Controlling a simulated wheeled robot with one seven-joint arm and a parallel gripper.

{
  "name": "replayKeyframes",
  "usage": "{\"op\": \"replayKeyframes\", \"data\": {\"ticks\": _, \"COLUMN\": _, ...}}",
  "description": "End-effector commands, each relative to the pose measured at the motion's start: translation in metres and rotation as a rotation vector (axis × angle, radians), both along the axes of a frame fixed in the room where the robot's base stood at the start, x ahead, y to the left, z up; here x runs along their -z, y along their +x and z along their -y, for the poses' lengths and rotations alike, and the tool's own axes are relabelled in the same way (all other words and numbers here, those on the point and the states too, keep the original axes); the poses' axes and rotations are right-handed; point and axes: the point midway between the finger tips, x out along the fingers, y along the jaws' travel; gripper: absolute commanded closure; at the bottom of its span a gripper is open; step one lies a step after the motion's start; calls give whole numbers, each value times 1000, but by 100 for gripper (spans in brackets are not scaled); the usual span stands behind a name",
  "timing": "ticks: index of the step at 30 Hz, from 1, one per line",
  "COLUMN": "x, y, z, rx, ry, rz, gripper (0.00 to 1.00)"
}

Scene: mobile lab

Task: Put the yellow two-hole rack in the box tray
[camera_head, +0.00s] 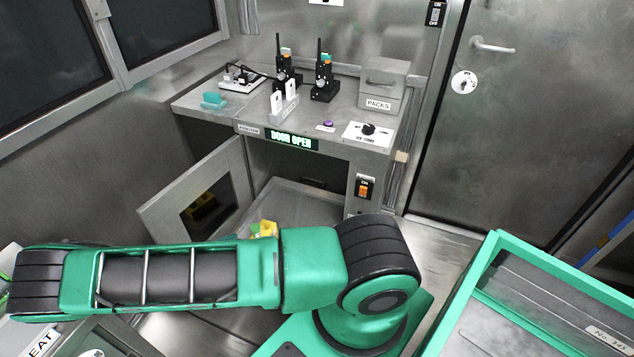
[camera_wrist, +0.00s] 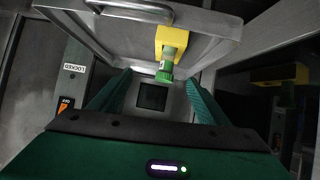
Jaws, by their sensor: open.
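A yellow piece with a green cylindrical part (camera_wrist: 177,42) shows in the wrist view, ahead of my gripper; it looks like the rack, but its holes are not clear. In the head view a yellow and green piece (camera_head: 266,229) shows just above my arm, in front of the open cabinet, its lower part hidden by the arm. My gripper (camera_wrist: 158,80) is open, its two green fingers apart with nothing between them. The yellow piece is beyond the fingertips. A green-rimmed box (camera_head: 508,243) at the lower right may be the box tray; I cannot tell for sure.
The cabinet door (camera_head: 190,200) stands open at left, under a "DOOR OPEN" display (camera_head: 291,140). The bench above holds black devices (camera_head: 325,80) and a "PACKS" box (camera_head: 384,85). In the wrist view another yellow shape (camera_wrist: 280,76) at right may be a reflection.

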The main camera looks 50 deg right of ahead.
Motion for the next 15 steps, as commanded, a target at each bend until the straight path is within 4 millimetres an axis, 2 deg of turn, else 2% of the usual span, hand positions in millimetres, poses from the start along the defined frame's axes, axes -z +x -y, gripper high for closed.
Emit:
{"op": "replayKeyframes", "data": {"ticks": 1, "x": -15, "y": -1, "z": 3, "rx": 30, "ry": 21, "rz": -22, "gripper": 30}}
{"op": "replayKeyframes", "data": {"ticks": 15, "x": -145, "y": -35, "z": 32, "rx": 161, "ry": 263, "rz": -328, "gripper": 30}}
